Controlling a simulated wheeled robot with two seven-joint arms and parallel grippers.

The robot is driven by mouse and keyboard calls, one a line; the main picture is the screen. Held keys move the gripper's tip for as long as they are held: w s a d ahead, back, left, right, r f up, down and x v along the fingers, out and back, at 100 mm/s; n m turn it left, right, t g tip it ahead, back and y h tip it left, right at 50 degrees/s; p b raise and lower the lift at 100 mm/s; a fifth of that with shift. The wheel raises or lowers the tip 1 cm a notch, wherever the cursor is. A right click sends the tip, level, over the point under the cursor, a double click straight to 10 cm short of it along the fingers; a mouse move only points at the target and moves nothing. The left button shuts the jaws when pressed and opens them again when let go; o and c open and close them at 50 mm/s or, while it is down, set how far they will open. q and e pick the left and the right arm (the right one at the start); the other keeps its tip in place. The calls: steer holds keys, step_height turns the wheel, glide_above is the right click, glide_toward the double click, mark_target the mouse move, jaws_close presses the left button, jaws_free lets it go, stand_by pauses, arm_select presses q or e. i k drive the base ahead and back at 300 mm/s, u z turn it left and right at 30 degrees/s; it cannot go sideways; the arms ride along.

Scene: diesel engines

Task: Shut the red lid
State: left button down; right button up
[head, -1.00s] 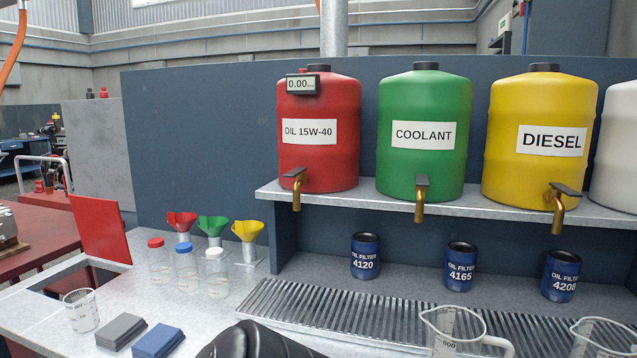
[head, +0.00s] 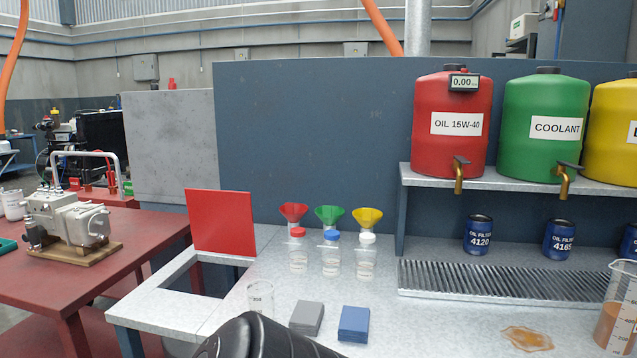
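The red lid (head: 222,222) is a flat red panel standing up, leaning slightly back, at the far edge of a rectangular opening (head: 206,276) in the left part of the grey workbench (head: 375,290). The opening is uncovered. A black rounded part of my own arm shows at the bottom edge, well in front of the lid and apart from it. Neither gripper's fingers are in view.
A clear beaker (head: 260,296) stands just right of the opening. Grey (head: 307,317) and blue (head: 354,323) cloth stacks, capped bottles (head: 331,254) and funnels (head: 329,215) stand farther right. A brown puddle (head: 527,338) lies near a beaker of brown liquid (head: 614,318).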

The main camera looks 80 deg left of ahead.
mark_target(222, 222)
steer(key=k, duration=1.15)
steer(key=u, duration=0.5)
